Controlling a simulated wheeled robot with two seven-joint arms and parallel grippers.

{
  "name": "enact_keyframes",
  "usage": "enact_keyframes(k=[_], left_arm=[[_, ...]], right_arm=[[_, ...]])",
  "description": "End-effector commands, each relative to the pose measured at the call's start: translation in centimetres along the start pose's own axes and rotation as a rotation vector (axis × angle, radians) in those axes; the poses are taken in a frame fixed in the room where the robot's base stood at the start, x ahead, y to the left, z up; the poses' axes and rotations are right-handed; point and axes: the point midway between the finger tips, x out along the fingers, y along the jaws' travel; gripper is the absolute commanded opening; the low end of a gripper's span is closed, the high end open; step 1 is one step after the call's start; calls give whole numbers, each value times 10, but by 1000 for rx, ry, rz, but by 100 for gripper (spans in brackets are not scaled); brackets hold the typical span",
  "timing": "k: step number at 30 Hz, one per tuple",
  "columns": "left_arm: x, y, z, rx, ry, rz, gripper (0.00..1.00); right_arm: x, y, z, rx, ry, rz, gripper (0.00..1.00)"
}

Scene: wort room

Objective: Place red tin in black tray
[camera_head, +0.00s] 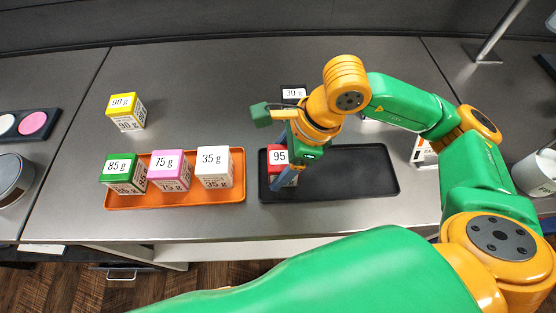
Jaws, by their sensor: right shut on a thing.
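The red tin (276,157), with a label reading 95, is at the left end of the black tray (365,174). My right gripper (284,178) points down over it and is shut on it, with blue fingers along its sides. The gripper and wrist hide part of the tin, and I cannot tell whether its base touches the tray floor. The rest of the black tray looks empty. My left gripper is not in view.
An orange tray (238,190) to the left holds a green tin (117,166), a pink tin (168,163) and a white tin (213,160). A yellow tin (124,105) stands behind. A tin labelled 30 g (293,93) is partly hidden behind my wrist.

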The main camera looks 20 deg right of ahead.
Motion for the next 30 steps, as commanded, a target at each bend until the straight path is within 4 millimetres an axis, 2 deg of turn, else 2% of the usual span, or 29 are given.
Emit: enact_keyframes(k=[8,9,11,12,19,22,23,26,30], left_arm=[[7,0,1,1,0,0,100],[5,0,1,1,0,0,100],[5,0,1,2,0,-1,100],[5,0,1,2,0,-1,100],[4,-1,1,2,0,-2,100],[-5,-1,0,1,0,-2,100],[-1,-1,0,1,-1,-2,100],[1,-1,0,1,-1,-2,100],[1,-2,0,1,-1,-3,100]], right_arm=[[5,0,-1,0,-1,0,8],[3,0,-1,0,-1,0,80],[3,0,-1,0,-1,0,97],[3,0,-1,0,-1,0,100],[2,0,0,0,-1,1,100],[-5,0,2,1,0,1,100],[-7,-1,1,1,-1,-2,100],[-26,-1,1,1,-3,-4,100],[-63,-1,1,0,-3,-6,100]])
